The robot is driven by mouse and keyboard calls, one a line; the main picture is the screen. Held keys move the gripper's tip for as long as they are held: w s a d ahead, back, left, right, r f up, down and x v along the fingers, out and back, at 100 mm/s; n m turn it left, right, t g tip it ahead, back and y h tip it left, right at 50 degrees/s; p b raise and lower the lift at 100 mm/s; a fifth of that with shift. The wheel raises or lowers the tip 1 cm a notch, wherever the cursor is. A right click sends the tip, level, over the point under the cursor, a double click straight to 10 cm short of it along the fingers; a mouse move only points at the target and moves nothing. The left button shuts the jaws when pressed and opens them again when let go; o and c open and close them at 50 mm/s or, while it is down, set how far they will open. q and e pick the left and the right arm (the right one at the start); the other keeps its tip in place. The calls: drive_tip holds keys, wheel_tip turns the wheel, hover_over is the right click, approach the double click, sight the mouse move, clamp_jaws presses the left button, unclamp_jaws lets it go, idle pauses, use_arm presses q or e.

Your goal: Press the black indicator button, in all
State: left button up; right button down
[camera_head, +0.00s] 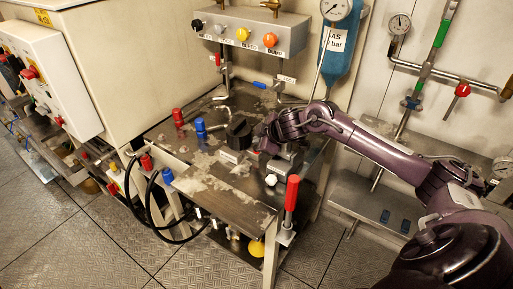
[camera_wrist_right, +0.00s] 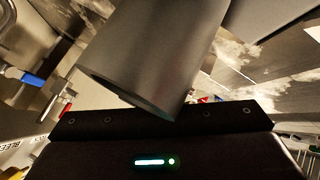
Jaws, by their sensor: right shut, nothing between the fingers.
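A silver control box (camera_head: 275,22) on the back wall carries a row of round buttons. The black button (camera_head: 197,25) is at its left end, with a white, a yellow (camera_head: 243,34) and an orange one to its right. My right gripper (camera_head: 257,139) is shut and empty, low over the metal bench and well below the box. It is just right of a black knob-like part (camera_head: 238,129). A large dark cylinder (camera_wrist_right: 155,60) fills the middle of the right wrist view, close to the gripper body (camera_wrist_right: 155,150). The fingertips are hard to make out there. My left gripper is out of view.
The metal bench (camera_head: 215,178) holds red and blue fittings (camera_head: 200,128) and an upright red-handled lever (camera_head: 291,195) at its front corner. A blue cylinder (camera_head: 335,55) and gauges are on the back wall. A white cabinet (camera_head: 120,60) stands at left.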

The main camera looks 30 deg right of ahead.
drive_tip(key=shift+f, duration=0.1)
drive_tip(key=shift+f, duration=0.3)
drive_tip(key=shift+f, duration=0.5)
idle(1.0)
drive_tip(key=shift+r, duration=0.1)
drive_tip(key=shift+r+p, duration=0.75)
wheel_tip(320, 180, up, 5)
drive_tip(key=p, duration=0.5)
